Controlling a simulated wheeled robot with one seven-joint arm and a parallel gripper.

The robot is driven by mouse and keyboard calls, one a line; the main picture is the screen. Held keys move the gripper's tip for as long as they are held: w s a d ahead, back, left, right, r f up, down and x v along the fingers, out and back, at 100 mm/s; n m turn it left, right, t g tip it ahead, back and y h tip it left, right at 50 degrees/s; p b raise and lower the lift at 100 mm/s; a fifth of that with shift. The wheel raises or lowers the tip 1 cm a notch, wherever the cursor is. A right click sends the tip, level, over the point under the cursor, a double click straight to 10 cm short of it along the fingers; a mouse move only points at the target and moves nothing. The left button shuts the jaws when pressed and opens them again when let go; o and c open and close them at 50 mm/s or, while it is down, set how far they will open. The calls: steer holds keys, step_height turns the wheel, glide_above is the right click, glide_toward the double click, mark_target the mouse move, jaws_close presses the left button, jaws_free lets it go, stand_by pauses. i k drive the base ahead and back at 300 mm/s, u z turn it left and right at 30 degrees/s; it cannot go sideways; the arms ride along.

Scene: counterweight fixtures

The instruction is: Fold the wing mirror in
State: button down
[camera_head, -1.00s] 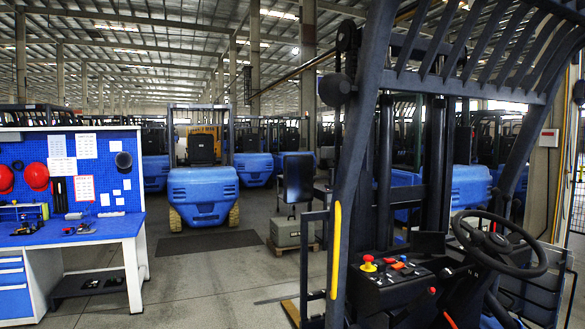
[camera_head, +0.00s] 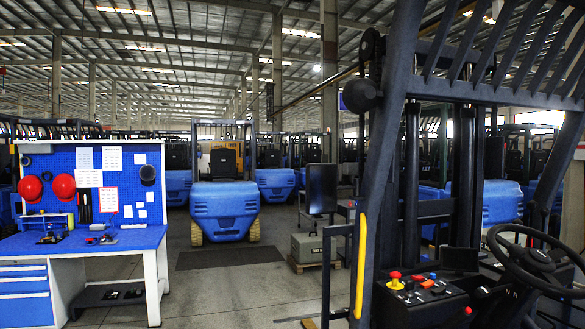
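A dark upright rectangular panel (camera_head: 322,188), which looks like the wing mirror, stands near the middle of the view. It is left of the near forklift's dark post (camera_head: 378,200). It appears to be above a grey block (camera_head: 314,247) on a wooden pallet, and a thin stem shows below it. Its hinge cannot be made out. A round dark fitting (camera_head: 361,95) sits high on the near forklift's frame. My gripper is not in view.
The near forklift, with its steering wheel (camera_head: 538,262) and control box (camera_head: 415,295), fills the right. A blue workbench (camera_head: 95,243) stands at left. A blue forklift (camera_head: 224,210) is parked behind a dark floor mat (camera_head: 230,257). Open floor lies between.

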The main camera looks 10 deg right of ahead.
mark_target(322, 188)
steer(key=u, duration=0.6)
steer(key=i, duration=1.9)
steer(key=z, duration=0.4)
